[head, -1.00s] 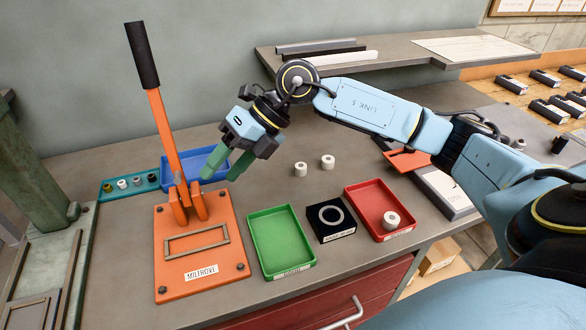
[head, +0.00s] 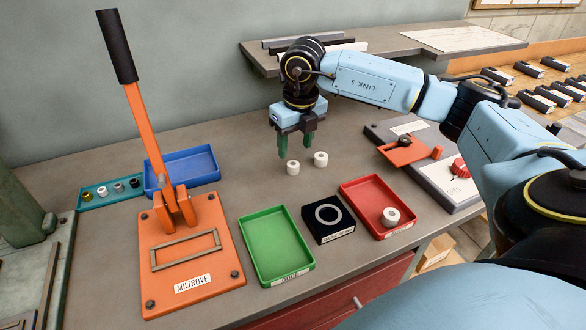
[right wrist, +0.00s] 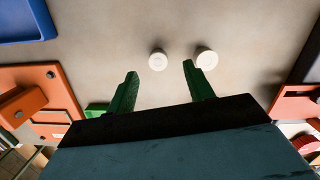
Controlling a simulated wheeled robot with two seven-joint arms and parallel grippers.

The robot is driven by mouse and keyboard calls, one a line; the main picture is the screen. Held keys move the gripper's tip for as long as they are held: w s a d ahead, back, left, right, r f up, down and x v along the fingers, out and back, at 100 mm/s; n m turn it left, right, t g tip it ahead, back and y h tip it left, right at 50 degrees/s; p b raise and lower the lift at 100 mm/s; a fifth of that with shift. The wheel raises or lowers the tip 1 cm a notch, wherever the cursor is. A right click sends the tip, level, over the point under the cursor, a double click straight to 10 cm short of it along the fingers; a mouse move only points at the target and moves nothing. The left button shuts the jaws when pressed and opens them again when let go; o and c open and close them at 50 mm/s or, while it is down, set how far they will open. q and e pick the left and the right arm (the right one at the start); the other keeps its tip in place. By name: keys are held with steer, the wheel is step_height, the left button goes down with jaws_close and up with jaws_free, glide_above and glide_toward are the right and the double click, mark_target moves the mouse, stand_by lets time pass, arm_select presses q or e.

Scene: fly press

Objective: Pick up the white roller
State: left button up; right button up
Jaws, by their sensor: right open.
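Two white rollers stand apart on the bare grey bench: the left one (head: 293,168) and the right one (head: 320,159). A third white roller (head: 390,217) sits in the red tray (head: 356,207). My right gripper (head: 296,150) points down, open and empty, just behind and above the two bench rollers. In the right wrist view its green fingers (right wrist: 160,69) are spread; the left roller (right wrist: 158,60) shows between the tips and the right roller (right wrist: 207,59) just beyond the right finger. Neither is held. My left gripper is not in view.
The orange lever press (head: 190,265) stands at left, with a blue tray (head: 207,160) and teal rack (head: 92,203) behind it. A green tray (head: 275,245) and black block with a ring (head: 315,228) stand in front. A shelf (head: 420,45) runs behind my arm.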

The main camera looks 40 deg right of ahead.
mark_target(293, 164)
steer(key=shift+w+a+f, duration=0.1)
steer(key=shift+a+f, duration=0.05)
steer(key=shift+f, duration=2.6)
steer(key=c, duration=1.1)
